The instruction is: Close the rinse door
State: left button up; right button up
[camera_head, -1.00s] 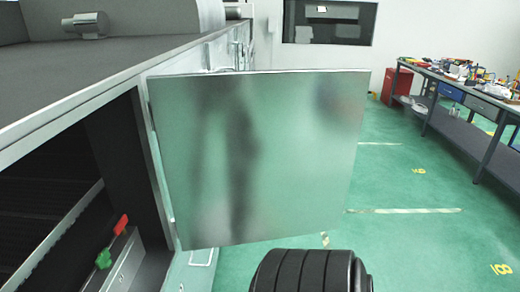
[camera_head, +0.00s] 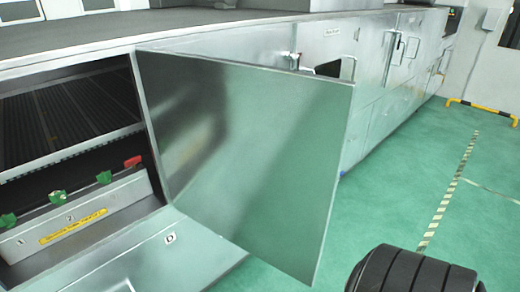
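The rinse door (camera_head: 245,150) is a flat, shiny metal panel. It stands swung open, hinged at its left edge beside the dark opening of the long metal machine (camera_head: 335,50). Its free edge points out to the right over the green floor. Inside the opening, a dark ribbed surface (camera_head: 60,125) and a metal ledge (camera_head: 75,225) with green knobs and a red one show. Neither of my grippers is in view. A black ribbed part at the bottom right seems to be my own arm.
The machine's front runs back to the right with more closed panels and handles (camera_head: 400,48). A yellow and black barrier (camera_head: 482,112) stands by the far wall. Green floor (camera_head: 400,195) with a striped line is free to the right of the door.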

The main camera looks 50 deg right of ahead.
aim_at(252, 154)
jog(key=k+l+u, duration=0.15)
jog(key=l, duration=0.25)
jog(key=l+u, duration=0.1)
jog(key=l, duration=0.35)
jog(key=k+l+u, duration=0.15)
jog(key=l, duration=0.2)
jog(key=k+l+u, duration=0.1)
jog(key=l, duration=0.3)
jog(key=k+l+u, duration=0.15)
jog(key=l, duration=0.2)
jog(key=i+l+u, duration=0.1)
jog(key=l, duration=0.5)
jog(key=i+l+u, duration=0.1)
jog(key=l, duration=0.45)
